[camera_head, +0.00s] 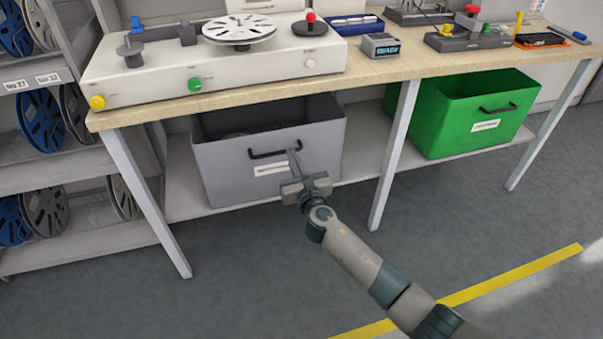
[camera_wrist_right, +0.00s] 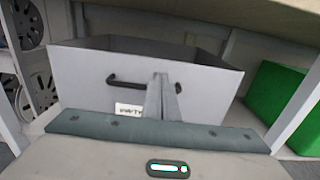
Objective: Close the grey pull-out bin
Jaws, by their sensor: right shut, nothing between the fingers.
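The grey pull-out bin (camera_head: 224,170) sits on the low shelf under the bench in the head view. It has a black handle (camera_head: 265,154) and a white label on its front. In the right wrist view the closed fingers (camera_wrist_right: 161,98) cover part of the handle and front of the bin (camera_wrist_right: 80,82). I cannot tell whether they touch it. My left gripper is not in view.
A green bin (camera_head: 450,114) stands on the same shelf to the right, beyond a white table leg (camera_head: 396,150). The bench top (camera_head: 360,72) with several devices overhangs the bins. Reel racks (camera_head: 60,165) stand at the left. The floor in front is clear.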

